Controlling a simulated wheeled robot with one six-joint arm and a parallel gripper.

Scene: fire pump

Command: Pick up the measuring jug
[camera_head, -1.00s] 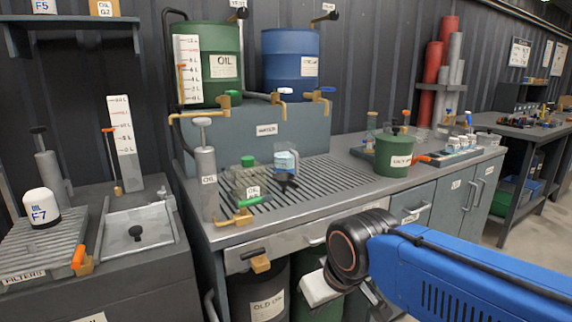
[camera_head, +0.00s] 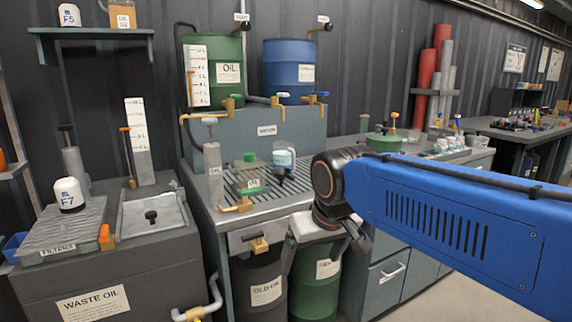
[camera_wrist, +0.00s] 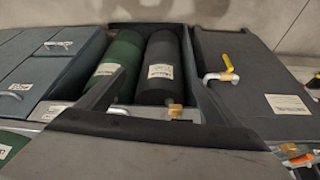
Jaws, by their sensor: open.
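The measuring jug appears to be the clear, white-and-blue vessel (camera_head: 284,157) on the slatted grate of the grey bench in the head view. My blue arm reaches in from the right, and my gripper (camera_head: 352,240) hangs in front of the bench, below and to the right of the jug and apart from it. In the wrist view, the two dark fingers of my gripper (camera_wrist: 155,88) are spread with nothing between them. The jug is not visible in the wrist view.
A clear oil can with a green cap (camera_head: 250,172) stands left of the jug, and a grey oil cylinder (camera_head: 213,175) farther left. Brass taps (camera_head: 278,100) hang behind. Black (camera_head: 262,280) and green (camera_head: 322,285) drums stand below the bench front.

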